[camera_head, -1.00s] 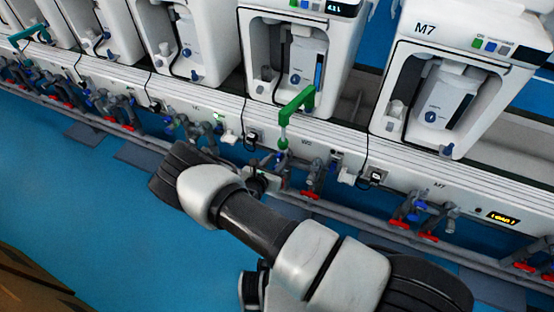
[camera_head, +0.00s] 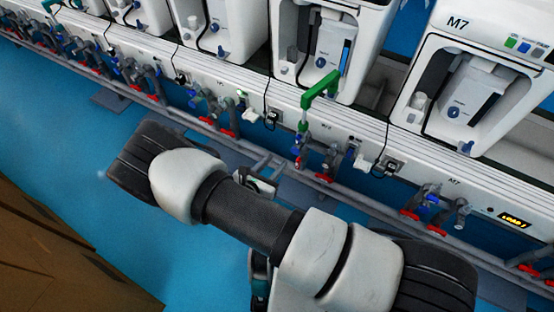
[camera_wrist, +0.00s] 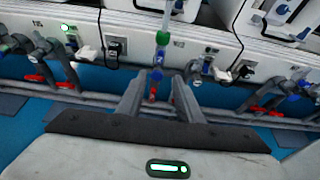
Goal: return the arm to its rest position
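My arm (camera_head: 255,218) reaches across the head view from lower right to upper left, bent over the blue floor in front of the test bench. My gripper shows just past the arm in the head view (camera_head: 272,165), partly hidden by it. In the wrist view my gripper (camera_wrist: 158,88) has its two grey fingers spread apart, with nothing held between them. Beyond the fingers are the bench front and a hanging green-ended tube (camera_wrist: 162,40).
The white bench front (camera_head: 345,140) carries valves with red handles (camera_head: 325,177) and grey pipes. White machines, one marked M7 (camera_head: 470,80), stand on it. A green bracket (camera_head: 320,92) juts out. Brown boxes (camera_head: 60,265) are at lower left. Blue floor (camera_head: 60,130) is clear at left.

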